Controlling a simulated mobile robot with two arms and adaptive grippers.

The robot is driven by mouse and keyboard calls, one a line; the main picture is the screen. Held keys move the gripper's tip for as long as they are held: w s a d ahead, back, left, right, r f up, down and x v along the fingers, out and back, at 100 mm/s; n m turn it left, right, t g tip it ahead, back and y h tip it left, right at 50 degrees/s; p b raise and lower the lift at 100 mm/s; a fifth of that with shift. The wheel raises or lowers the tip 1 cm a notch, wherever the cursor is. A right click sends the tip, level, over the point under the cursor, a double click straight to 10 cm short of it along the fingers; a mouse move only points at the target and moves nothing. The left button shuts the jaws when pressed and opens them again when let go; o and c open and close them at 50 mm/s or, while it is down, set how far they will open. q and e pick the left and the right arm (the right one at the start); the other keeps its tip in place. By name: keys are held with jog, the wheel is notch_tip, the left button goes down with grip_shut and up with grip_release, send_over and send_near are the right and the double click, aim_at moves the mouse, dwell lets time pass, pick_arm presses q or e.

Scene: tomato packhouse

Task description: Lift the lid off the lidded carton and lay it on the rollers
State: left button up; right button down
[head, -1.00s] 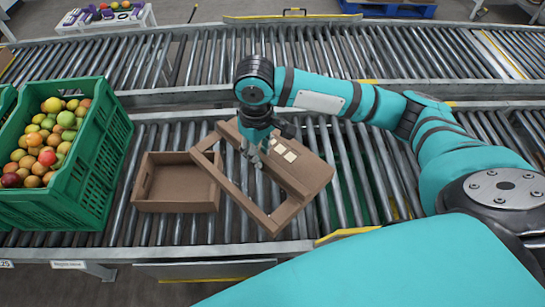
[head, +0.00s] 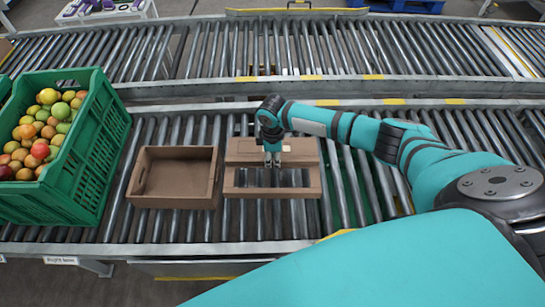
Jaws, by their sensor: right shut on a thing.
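The open brown carton (head: 149,201) stands on the near rollers, its inside showing empty. The brown lid (head: 300,149) is just right of it, roughly square with the rollers. Rollers show through the opening in the lid. My right gripper (head: 272,162) is shut on the lid, pointing down over its middle, and hides part of it. The lid is at or close above the rollers; I cannot tell whether it touches them. My left gripper is not in view.
A green crate (head: 92,165) of tomatoes stands left of the carton. The near rollers (head: 345,190) are bare to the right of the lid, under my right arm. A second roller line (head: 220,50) runs behind, mostly empty.

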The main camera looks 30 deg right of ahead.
aim_at(273, 168)
notch_tip(273, 168, down, 4)
jog(key=b, duration=0.3)
jog(key=shift+r, duration=0.1)
jog(key=shift+f+b, duration=0.9)
jog(key=shift+f, duration=0.35)
jog(key=c, duration=1.1)
grip_release()
jog(key=c, duration=0.3)
jog(key=shift+c, duration=0.2)
jog(key=shift+r, duration=0.1)
